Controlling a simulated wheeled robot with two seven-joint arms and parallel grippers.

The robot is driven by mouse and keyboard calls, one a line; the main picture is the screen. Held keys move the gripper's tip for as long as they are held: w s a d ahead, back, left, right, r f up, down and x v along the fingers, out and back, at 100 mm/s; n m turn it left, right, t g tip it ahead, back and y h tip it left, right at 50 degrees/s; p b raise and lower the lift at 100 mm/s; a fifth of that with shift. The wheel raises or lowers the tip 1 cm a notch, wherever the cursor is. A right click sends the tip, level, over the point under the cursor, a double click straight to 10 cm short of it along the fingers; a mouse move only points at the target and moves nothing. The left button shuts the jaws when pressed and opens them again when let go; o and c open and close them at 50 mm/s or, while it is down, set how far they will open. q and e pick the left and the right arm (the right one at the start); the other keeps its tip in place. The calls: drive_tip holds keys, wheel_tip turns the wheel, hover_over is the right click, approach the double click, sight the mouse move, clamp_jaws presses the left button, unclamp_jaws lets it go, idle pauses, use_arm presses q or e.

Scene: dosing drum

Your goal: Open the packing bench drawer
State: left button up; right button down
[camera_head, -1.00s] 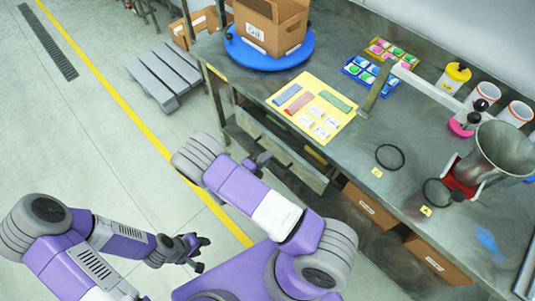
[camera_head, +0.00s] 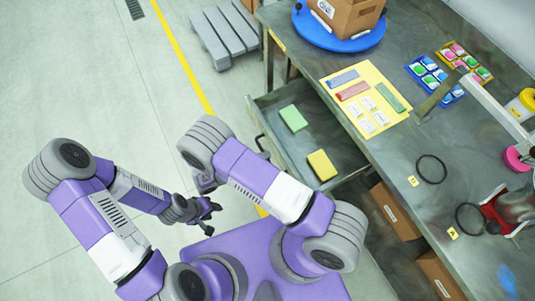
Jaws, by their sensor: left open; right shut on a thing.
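The packing bench drawer (camera_head: 343,172) is pulled out from under the bench top, so its inside shows. A green block (camera_head: 293,118) and a yellow block (camera_head: 322,165) lie apart on its floor. My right gripper (camera_head: 262,149) is at the dark handle on the drawer's front, shut on it; my own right arm hides most of the gripper and part of the drawer front. My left gripper (camera_head: 207,209) is open and empty, over the floor to the left of the drawer.
The bench top (camera_head: 395,150) holds a yellow sheet (camera_head: 386,79) with strips and cards, a blue turntable (camera_head: 340,37) under a cardboard box (camera_head: 347,14), and dark rings. Cardboard boxes (camera_head: 395,210) stand under the bench. A pallet (camera_head: 225,35) lies on the floor at the back left.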

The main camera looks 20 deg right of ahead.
idle(0.3)
drive_tip(key=c, duration=1.2)
unclamp_jaws()
